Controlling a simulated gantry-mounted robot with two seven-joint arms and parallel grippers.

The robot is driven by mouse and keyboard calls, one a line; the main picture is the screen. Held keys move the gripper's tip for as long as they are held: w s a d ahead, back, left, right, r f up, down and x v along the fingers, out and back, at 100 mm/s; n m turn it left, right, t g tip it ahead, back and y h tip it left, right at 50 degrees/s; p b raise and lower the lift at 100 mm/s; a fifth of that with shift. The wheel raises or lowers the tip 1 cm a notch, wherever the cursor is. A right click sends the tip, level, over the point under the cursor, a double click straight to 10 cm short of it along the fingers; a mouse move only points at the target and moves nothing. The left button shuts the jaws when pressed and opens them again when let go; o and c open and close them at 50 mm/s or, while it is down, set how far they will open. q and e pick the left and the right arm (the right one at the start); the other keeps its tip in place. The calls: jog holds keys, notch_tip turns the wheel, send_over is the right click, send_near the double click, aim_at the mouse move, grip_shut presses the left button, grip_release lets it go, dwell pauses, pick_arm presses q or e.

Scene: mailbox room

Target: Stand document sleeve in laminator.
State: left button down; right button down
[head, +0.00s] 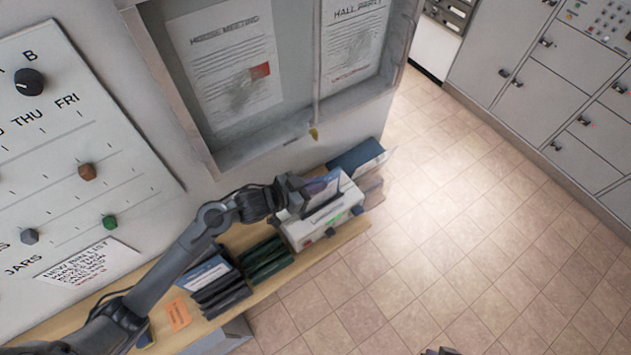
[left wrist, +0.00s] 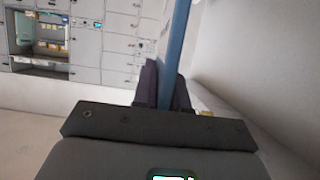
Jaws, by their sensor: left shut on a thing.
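My left gripper (head: 304,187) is shut on the document sleeve (head: 324,184). The sleeve is a thin blue sheet, held at the top of the white laminator (head: 305,230). In the left wrist view the sleeve (left wrist: 177,45) stands edge-on between the dark fingers (left wrist: 163,90). The laminator is a white box with a dark slot on top, on the wooden shelf. The sleeve's lower edge is hidden, so I cannot tell how far it sits in the slot. A small dark part at the bottom edge of the head view may be my right gripper (head: 440,351).
Dark file trays (head: 264,260) and a stack of sleeves (head: 214,285) stand left of the laminator on the shelf (head: 345,236). A blue box (head: 357,156) stands behind it. A notice case (head: 285,70) hangs above. The tiled floor (head: 470,240) on the right is clear.

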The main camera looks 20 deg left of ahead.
pick_arm(q)
jog(key=shift+f+b, duration=1.65)
jog(key=shift+f, duration=1.75)
jog(key=c, duration=1.1)
grip_release()
jog(key=shift+s+a, duration=0.1)
jog(key=v, duration=0.9)
jog(key=shift+s+a, duration=0.1)
jog(key=shift+s, duration=0.15)
jog(key=shift+s+a+r, duration=0.25)
jog(key=shift+s, duration=0.15)
